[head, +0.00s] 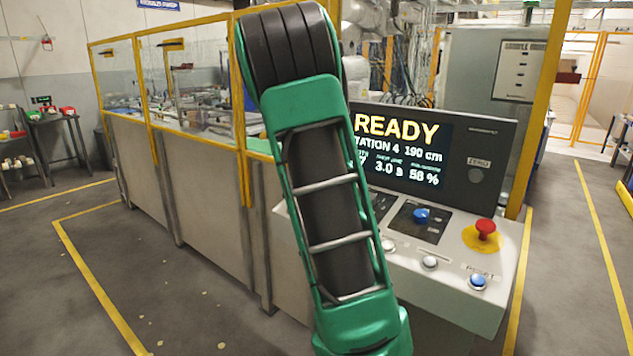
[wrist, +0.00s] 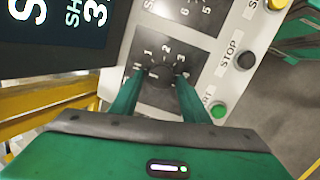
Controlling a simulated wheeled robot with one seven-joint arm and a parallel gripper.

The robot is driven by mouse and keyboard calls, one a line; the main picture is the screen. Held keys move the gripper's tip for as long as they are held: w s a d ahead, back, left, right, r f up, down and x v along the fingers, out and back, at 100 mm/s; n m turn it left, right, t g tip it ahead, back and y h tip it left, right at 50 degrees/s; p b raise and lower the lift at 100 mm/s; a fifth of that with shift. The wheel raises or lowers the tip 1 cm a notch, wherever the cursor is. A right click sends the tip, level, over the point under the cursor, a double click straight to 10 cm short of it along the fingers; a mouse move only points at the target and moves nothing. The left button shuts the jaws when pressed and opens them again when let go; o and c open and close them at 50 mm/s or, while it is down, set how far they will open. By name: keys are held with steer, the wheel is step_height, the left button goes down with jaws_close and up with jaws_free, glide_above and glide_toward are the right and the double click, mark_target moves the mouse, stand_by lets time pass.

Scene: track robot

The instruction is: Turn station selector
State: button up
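In the wrist view, the selector, a dark round knob (wrist: 163,70), sits on a dark plate with numbers around it, 1, 2 and 3 among them. My gripper (wrist: 162,76) has two green fingers that stand apart, one on each side of the knob. I cannot tell whether they touch it, and its pointer is too dark to read. In the head view my own green and black arm covers part of the console (head: 505,250), and my gripper is hidden. The screen (head: 430,150) reads READY, station 4, 190 cm.
A second numbered plate (wrist: 190,12) lies beyond the knob. A green button (wrist: 218,110) and a black STOP button (wrist: 245,62) are to the right. In the head view, a red mushroom button (head: 485,228) and a blue knob (head: 421,214) stand up. Yellow-framed fencing is behind.

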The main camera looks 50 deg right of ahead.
steer(key=shift+o, duration=0.3)
steer(key=v, duration=1)
steer(key=shift+r, duration=0.3)
steer(key=shift+w+a, duration=0.1)
steer(key=shift+a, duration=0.05)
